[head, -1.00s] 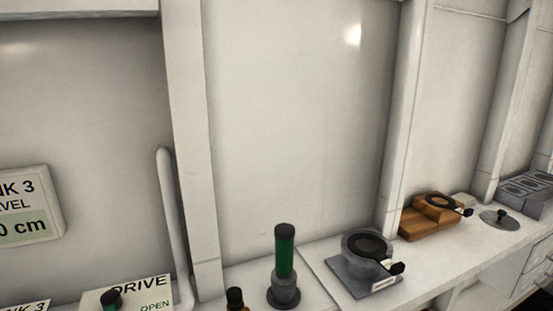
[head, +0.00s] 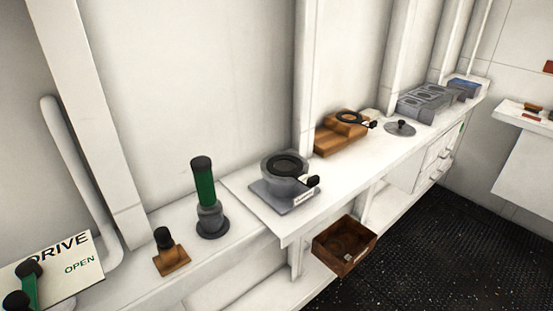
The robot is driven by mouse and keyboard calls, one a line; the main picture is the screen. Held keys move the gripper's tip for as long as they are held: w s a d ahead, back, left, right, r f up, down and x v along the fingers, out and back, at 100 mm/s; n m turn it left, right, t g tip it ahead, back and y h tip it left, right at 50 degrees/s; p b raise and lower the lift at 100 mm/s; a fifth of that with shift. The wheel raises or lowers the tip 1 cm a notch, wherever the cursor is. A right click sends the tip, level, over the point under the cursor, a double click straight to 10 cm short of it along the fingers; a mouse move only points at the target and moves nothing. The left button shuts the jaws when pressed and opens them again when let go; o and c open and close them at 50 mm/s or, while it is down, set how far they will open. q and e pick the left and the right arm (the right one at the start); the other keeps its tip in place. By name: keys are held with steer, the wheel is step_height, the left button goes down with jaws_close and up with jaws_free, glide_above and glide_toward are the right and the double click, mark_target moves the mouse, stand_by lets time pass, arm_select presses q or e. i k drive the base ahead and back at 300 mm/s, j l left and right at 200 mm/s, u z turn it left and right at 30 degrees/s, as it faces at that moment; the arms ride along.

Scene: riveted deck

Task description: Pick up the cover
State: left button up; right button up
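A flat round grey disc with a small dark knob on top, which looks like the cover (head: 400,129), lies on the white counter (head: 345,172) right of the middle. It is apart from the things around it. Neither of my grippers is in view.
Left of the disc are a wooden block with a black ring (head: 341,134) and a grey round device on a plate (head: 284,178). A grey compartment tray (head: 424,103) stands behind it. A green cylinder (head: 205,185) stands nearer. A wooden box (head: 345,246) sits lower down. The dark floor (head: 440,240) looks clear.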

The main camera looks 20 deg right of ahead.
mark_target(400, 129)
steer(key=z, duration=1.4)
